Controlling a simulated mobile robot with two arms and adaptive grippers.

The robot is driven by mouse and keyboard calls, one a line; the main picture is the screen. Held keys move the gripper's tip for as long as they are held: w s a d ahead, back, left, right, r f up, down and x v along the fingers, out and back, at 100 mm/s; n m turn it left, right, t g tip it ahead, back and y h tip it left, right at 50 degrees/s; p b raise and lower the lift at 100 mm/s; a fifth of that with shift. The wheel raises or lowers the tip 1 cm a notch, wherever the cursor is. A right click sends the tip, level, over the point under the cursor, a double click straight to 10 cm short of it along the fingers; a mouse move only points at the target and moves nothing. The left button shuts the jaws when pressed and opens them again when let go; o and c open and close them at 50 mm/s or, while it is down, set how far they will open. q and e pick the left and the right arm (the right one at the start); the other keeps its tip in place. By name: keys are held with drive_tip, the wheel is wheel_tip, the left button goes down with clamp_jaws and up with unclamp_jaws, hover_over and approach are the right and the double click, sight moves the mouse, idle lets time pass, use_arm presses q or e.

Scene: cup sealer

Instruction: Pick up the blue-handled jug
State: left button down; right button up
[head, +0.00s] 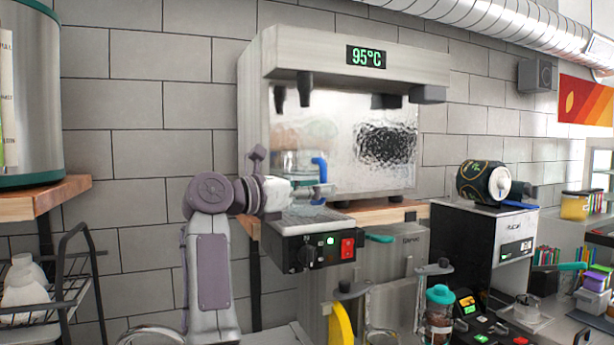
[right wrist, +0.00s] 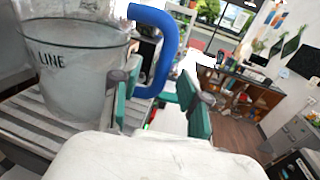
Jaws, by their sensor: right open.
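The clear jug (head: 288,162) with the blue handle (head: 321,170) stands upright on the slatted tray of the steel machine. In the right wrist view the jug (right wrist: 75,70) fills the left side, with a "LINE" marking on its wall. Its blue handle (right wrist: 165,45) curves down toward the space between my finger pads. My right gripper (head: 316,190) is open at the handle. In the right wrist view its two green-padded fingers (right wrist: 160,103) are apart, one on the jug side and one on the far side of the handle. Contact is unclear. My left gripper is not in view.
The steel machine (head: 350,40) showing 95°C rises behind and above the jug, with nozzles overhead. A control box with a red switch (head: 347,248) is below the tray. A black grinder-like machine (head: 465,255) and a teal-lidded jar (head: 439,318) are to the right.

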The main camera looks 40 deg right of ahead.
drive_tip(key=shift+s+d+f, duration=0.1)
drive_tip(key=shift+s+d, duration=0.05)
drive_tip(key=shift+d, duration=1.05)
drive_tip(key=shift+a, duration=0.25)
drive_tip(key=shift+c, duration=1.7)
clamp_jaws()
